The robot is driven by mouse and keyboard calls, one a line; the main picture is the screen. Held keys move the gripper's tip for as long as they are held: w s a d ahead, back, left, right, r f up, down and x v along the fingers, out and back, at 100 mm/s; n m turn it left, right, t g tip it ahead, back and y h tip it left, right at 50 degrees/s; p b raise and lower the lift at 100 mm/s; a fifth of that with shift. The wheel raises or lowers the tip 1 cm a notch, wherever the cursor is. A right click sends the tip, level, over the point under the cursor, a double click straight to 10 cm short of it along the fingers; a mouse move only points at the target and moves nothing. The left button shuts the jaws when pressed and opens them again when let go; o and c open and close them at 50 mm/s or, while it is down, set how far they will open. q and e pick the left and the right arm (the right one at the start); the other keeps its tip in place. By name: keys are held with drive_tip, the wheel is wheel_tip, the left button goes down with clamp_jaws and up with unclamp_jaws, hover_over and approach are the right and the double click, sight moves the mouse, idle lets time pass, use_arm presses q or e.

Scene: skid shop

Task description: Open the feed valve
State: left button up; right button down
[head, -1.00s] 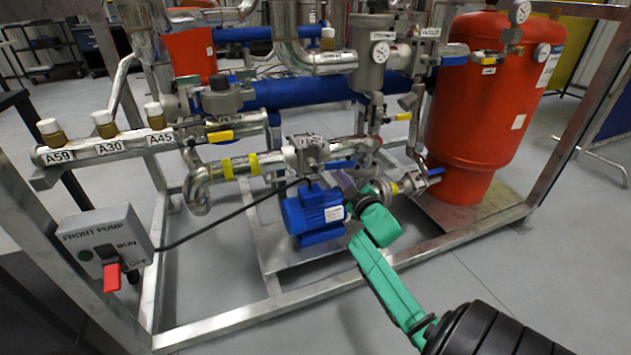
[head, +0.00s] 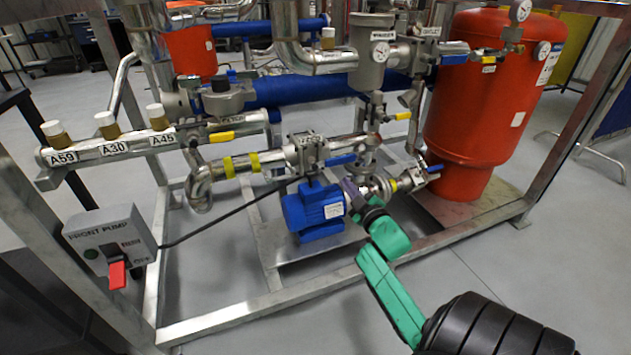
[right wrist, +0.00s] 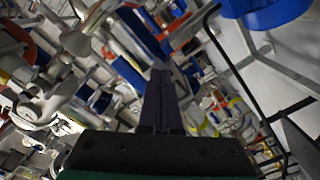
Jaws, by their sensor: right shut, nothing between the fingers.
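I cannot read which label marks the feed valve. A valve with a blue lever (head: 341,160) sits on the middle pipe, just right of a small, unreadable label plate (head: 309,141). My right gripper (head: 351,189) is beside the right end of the blue pump (head: 313,212), below that lever and apart from it. Its dark purple fingers are together and empty; they also show in the right wrist view (right wrist: 160,95). My left gripper is not in view.
Yellow levers (head: 221,137) and a blue lever (head: 455,59) sit on other pipes. A red tank (head: 480,110) stands right. A FRONT PUMP box (head: 110,238) with a red handle (head: 117,275) is front left. The steel frame's lower rail (head: 260,310) crosses in front.

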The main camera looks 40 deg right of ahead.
drive_tip(key=p+v, duration=0.2)
drive_tip(key=v, duration=0.4)
drive_tip(key=shift+s+p, duration=0.15)
drive_tip(key=shift+p, duration=0.25)
drive_tip(key=shift+a, duration=0.1)
